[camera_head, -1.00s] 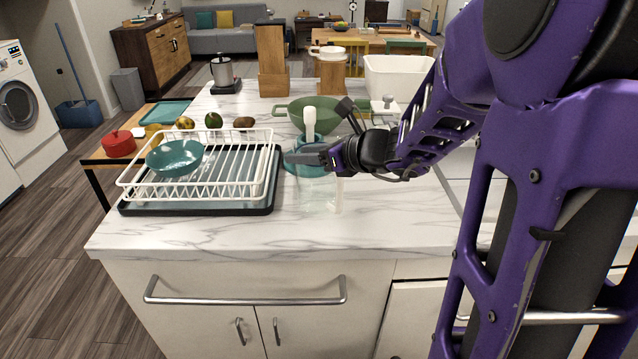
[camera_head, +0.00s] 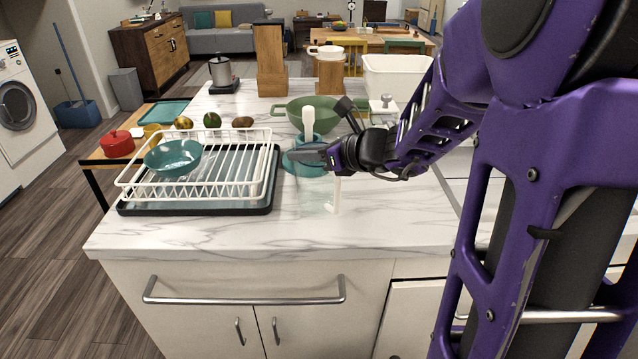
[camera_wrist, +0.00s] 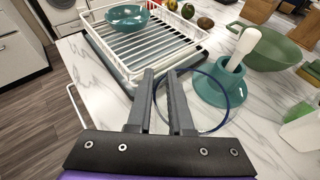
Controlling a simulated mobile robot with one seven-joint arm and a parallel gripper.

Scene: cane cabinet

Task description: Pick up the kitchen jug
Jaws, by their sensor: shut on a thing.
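The kitchen jug (camera_head: 316,196) is clear and hard to see, with a pale upright handle on its right side. It stands near the front of the marble counter, right of the dish rack. In the wrist view the jug (camera_wrist: 206,112) shows from above as a clear circle with a thin blue rim. My gripper (camera_head: 308,154) reaches in from the right at the jug's top. In the wrist view my gripper (camera_wrist: 161,92) has one finger on each side of the jug's near-left wall and is shut on it. I cannot tell whether the base touches the counter.
A teal mortar (camera_wrist: 219,86) with a white pestle stands close behind the jug. A white dish rack (camera_head: 200,190) holding a teal bowl (camera_head: 173,157) is just left. A green colander (camera_head: 330,112) is behind. The counter front (camera_head: 250,232) is clear.

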